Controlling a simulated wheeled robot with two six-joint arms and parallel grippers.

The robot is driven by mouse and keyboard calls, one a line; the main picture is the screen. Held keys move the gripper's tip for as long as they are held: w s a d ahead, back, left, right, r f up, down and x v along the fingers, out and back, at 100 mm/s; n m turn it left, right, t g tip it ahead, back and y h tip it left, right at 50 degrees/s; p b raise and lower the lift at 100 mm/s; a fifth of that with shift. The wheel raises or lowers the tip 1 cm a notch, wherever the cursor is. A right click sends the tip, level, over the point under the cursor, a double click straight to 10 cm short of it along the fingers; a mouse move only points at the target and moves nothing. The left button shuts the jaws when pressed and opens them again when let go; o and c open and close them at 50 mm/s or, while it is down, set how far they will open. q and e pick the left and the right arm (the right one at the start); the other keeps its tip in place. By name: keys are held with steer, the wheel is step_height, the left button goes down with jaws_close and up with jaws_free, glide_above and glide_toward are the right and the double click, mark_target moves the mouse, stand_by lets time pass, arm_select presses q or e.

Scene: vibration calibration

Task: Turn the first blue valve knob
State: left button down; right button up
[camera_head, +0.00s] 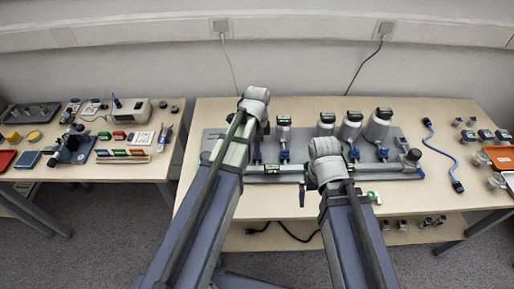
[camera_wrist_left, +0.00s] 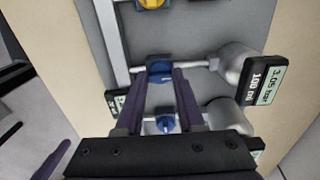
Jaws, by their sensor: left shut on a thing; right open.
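In the left wrist view, a blue valve knob (camera_wrist_left: 160,68) sits on a pipe between the fingertips of my left gripper (camera_wrist_left: 160,78), which is shut on it. A second blue knob (camera_wrist_left: 165,123) shows closer to the camera, between the finger bases. In the head view, my left gripper (camera_head: 262,140) reaches down at the left part of the grey rig (camera_head: 213,146), and my arm hides much of the grip. My right gripper (camera_head: 303,193) is open near the rig's front edge, largely hidden by its wrist. Other blue knobs (camera_head: 383,154) line the rig.
Several grey cylinders with displays (camera_head: 378,125) stand along the rig. A yellow knob (camera_wrist_left: 152,4) shows at the top of the wrist view. A blue cable (camera_head: 440,152) and an orange tray (camera_head: 500,157) lie to the right. A second table (camera_head: 90,172) with tools stands left.

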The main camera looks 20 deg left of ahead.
stand_by(0.4)
arm_select(q)
steer(key=c, duration=0.5)
jaws_free()
step_height(320, 180, up, 8)
steer(key=p, duration=0.8)
steer(key=shift+f, duration=0.1)
arm_select(e)
step_height(320, 180, up, 8)
arm_select(q)
steer(key=shift+f, duration=0.1)
arm_select(e)
steer(key=shift+f, duration=0.15)
arm_select(q)
step_height(320, 180, down, 8)
steer(key=b, duration=0.8)
arm_select(e)
step_height(320, 180, down, 8)
steer(key=shift+r, duration=0.1)
